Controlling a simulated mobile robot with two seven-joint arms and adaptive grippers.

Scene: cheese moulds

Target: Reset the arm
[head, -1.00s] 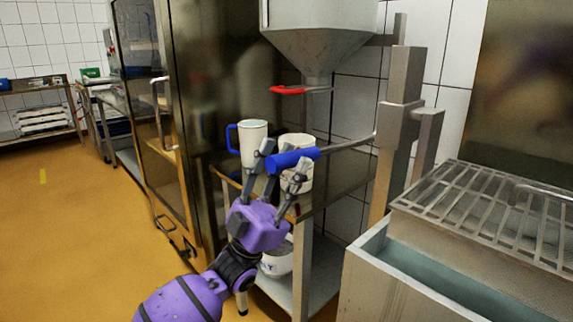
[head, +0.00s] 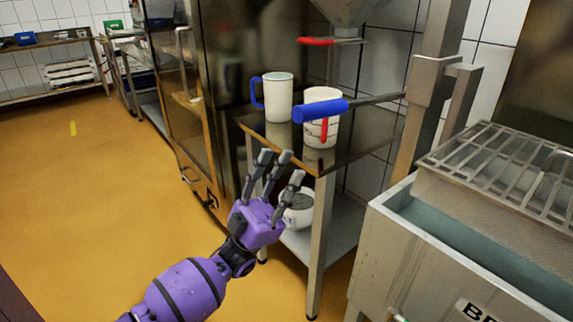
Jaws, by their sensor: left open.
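My left gripper (head: 278,180) is purple with grey fingers. It is open and empty, in front of the steel stand and below the level of its top. The arm comes in from the lower left. The gripper is apart from the blue handle (head: 320,110) of the lever, which sticks out above and to the right of it. My right gripper is not in view.
A white jug with a blue handle (head: 277,97) and a white measuring jug with a red handle (head: 322,137) stand on the steel stand (head: 365,146). A white bucket (head: 298,212) sits on the lower shelf. A steel basin (head: 400,236) stands at the right. The floor at left is clear.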

